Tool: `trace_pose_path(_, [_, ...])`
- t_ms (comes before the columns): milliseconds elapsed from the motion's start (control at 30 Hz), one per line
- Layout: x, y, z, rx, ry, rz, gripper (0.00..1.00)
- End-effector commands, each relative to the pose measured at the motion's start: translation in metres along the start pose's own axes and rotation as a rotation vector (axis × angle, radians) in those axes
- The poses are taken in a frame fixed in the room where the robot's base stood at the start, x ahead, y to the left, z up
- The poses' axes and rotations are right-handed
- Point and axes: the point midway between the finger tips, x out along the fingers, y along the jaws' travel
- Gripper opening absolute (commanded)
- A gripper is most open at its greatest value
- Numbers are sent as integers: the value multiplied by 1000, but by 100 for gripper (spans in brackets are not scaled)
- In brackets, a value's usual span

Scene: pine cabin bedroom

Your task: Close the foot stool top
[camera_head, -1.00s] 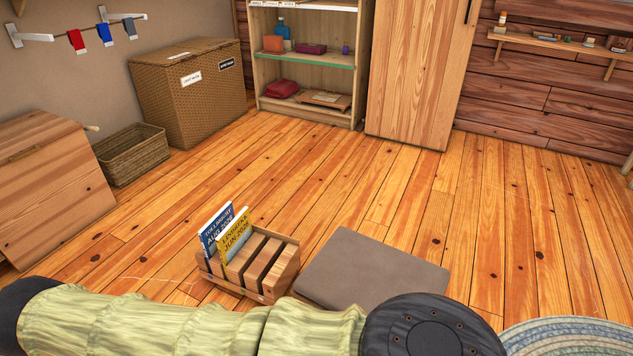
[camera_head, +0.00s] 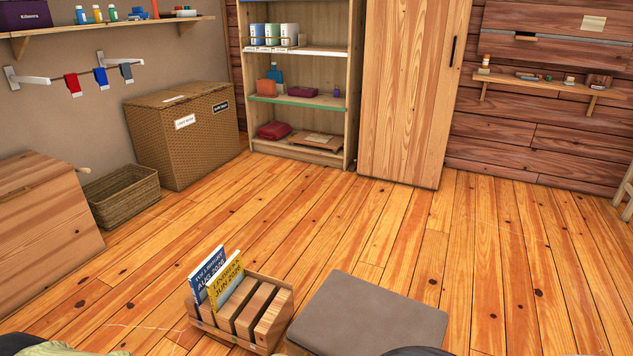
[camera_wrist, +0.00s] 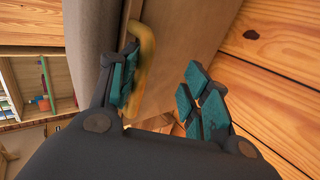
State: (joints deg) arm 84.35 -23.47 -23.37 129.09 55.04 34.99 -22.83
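The foot stool (camera_head: 368,315) stands on the floor at the bottom centre of the head view, with a flat grey-brown top. In the wrist view, a grey padded surface (camera_wrist: 95,25) runs beside a tan wooden panel (camera_wrist: 185,40), likely the stool's top and side. A yellow curved handle or strap (camera_wrist: 146,55) is at their border. My gripper (camera_wrist: 163,92) is open. Its left finger is right beside the yellow piece, which lies partly behind that finger; I cannot tell whether they touch. The right finger is in front of the panel, apart from the yellow piece. How far the top is open cannot be told.
A wooden magazine rack (camera_head: 240,318) with two magazines stands just left of the stool. A wicker hamper (camera_head: 182,135), a low basket (camera_head: 122,196) and a wooden chest (camera_head: 45,235) line the left wall. Shelves (camera_head: 300,100) and a wardrobe (camera_head: 408,95) stand behind. The middle floor is clear.

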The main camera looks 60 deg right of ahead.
Motion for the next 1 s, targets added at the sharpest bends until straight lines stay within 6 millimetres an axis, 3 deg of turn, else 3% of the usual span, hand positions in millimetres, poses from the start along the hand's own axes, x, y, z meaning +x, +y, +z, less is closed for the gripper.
trace_pose_path(367, [-7,-3,0,-1,0,-6,34])
trace_pose_path(1000, [-89,0,-1,2,2,-2,34])
